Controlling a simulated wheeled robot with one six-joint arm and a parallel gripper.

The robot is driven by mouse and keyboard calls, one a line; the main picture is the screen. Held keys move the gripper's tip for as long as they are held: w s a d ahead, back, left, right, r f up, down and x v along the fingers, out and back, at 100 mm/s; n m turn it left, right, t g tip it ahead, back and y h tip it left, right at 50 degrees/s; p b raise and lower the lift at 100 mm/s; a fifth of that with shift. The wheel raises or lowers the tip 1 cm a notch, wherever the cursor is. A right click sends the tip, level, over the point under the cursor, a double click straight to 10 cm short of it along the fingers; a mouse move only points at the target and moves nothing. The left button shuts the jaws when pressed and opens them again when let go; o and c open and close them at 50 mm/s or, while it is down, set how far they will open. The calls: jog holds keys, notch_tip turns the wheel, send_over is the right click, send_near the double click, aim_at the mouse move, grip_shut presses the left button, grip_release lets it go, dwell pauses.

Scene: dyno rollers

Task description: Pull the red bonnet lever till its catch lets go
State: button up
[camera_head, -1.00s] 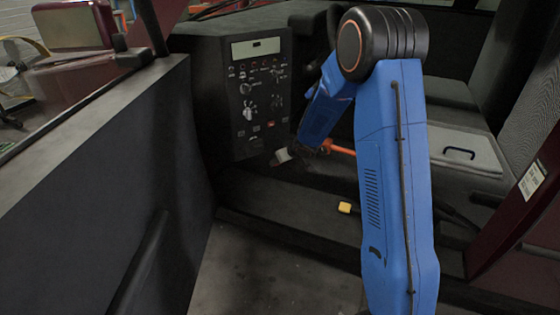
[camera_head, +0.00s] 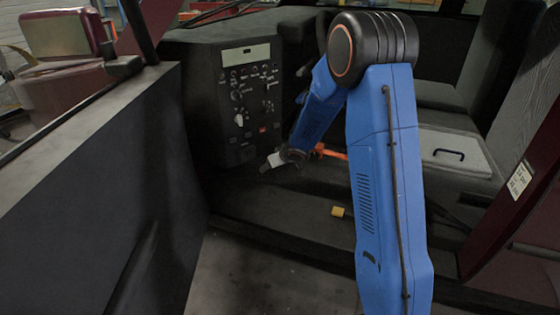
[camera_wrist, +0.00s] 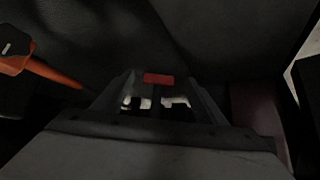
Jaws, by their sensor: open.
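The red lever (camera_wrist: 158,79) shows in the wrist view as a small flat red bar ahead of my gripper. My gripper (camera_wrist: 156,98) is open, with one dark finger on each side. The red bar lies between the fingertips in the picture; I cannot tell whether either finger touches it. In the head view, my gripper (camera_head: 272,163) is low beside the lower edge of the black control panel (camera_head: 205,118). I cannot make out the lever for certain there.
An orange handle (camera_head: 330,152) lies close to the right of my gripper; an orange object also shows at left in the wrist view (camera_wrist: 45,71). A yellow block (camera_head: 338,211) is on the dark floor ledge. Seats stand at the right.

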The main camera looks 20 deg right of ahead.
jog(key=v, duration=1.6)
jog(key=shift+s+r, duration=0.2)
jog(key=shift+r, duration=0.15)
